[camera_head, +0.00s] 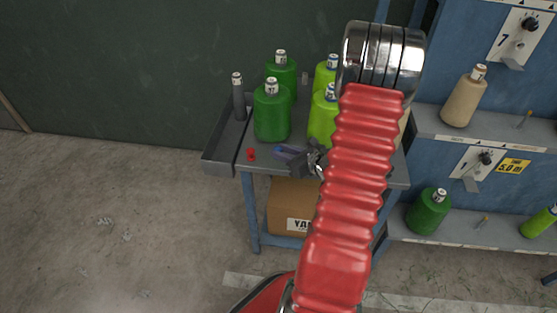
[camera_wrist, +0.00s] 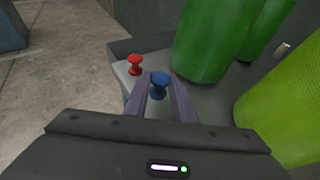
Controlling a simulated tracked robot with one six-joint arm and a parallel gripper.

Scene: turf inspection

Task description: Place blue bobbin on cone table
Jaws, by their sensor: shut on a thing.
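The blue bobbin (camera_wrist: 159,84) is between the two fingertips of my gripper (camera_wrist: 160,92) in the wrist view, and the fingers are shut on it. In the head view my gripper (camera_head: 284,151) is low over the front of the grey cone table (camera_head: 219,145), which has blue legs. The bobbin cannot be made out there. Whether the bobbin touches the table top is hard to tell. The table also shows in the wrist view (camera_wrist: 125,48).
A red bobbin (camera_head: 251,154) stands on the table left of my gripper. Green cones (camera_head: 271,115) and lime cones (camera_head: 322,120) stand close behind and to the right. A dark upright tube (camera_head: 239,98) is at back left. A blue machine (camera_head: 470,150) stands at right.

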